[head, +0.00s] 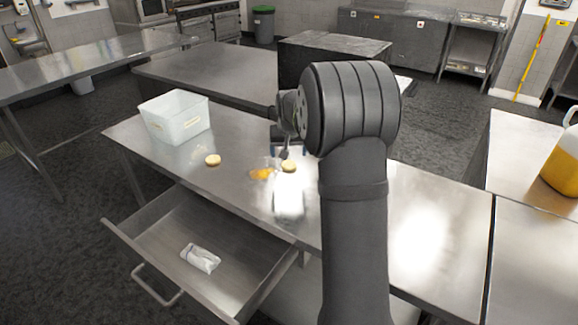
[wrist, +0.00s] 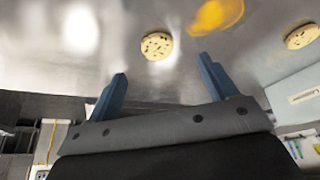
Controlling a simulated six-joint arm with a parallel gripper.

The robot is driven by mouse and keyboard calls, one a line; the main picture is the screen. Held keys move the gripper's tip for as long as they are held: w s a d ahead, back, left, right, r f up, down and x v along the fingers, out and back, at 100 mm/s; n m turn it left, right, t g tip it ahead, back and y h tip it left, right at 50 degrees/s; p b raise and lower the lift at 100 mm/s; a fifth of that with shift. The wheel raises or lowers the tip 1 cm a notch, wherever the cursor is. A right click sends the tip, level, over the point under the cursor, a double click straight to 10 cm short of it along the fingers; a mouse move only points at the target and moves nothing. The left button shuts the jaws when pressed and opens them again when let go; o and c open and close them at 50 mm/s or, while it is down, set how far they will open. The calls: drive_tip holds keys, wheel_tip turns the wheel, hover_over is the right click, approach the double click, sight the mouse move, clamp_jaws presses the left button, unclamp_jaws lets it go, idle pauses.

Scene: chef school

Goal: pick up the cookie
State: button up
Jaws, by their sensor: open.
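Two round, pale cookies with dark chips lie flat on the steel table (head: 415,190). One cookie (head: 289,166) is near the table's middle, just below my gripper in the head view. In the wrist view this cookie (wrist: 157,46) shows just beyond my gripper (wrist: 160,66), roughly centred between its two blue fingers. The fingers are spread apart with nothing between them. The other cookie (head: 212,160) lies further left, near the bin; in the wrist view it is at the right edge (wrist: 302,37). My arm partly hides my gripper in the head view.
An orange patch (head: 262,174) lies on the table between the cookies. A translucent white bin (head: 178,126) stands at the back left. An open drawer (head: 160,240) holding a white packet (head: 200,258) juts out in front. A yellow-filled jug (head: 563,165) stands at the right.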

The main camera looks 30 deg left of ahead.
sight(289, 163)
drive_tip(key=shift+w+x, duration=0.2)
drive_tip(key=shift+x, duration=1.65)
drive_tip(key=shift+w+x, duration=0.25)
drive_tip(key=shift+x, duration=1.6)
drive_tip(key=shift+r, duration=0.15)
drive_tip(key=c, duration=1.1)
drive_tip(key=shift+o, duration=0.2)
drive_tip(key=shift+r, duration=0.1)
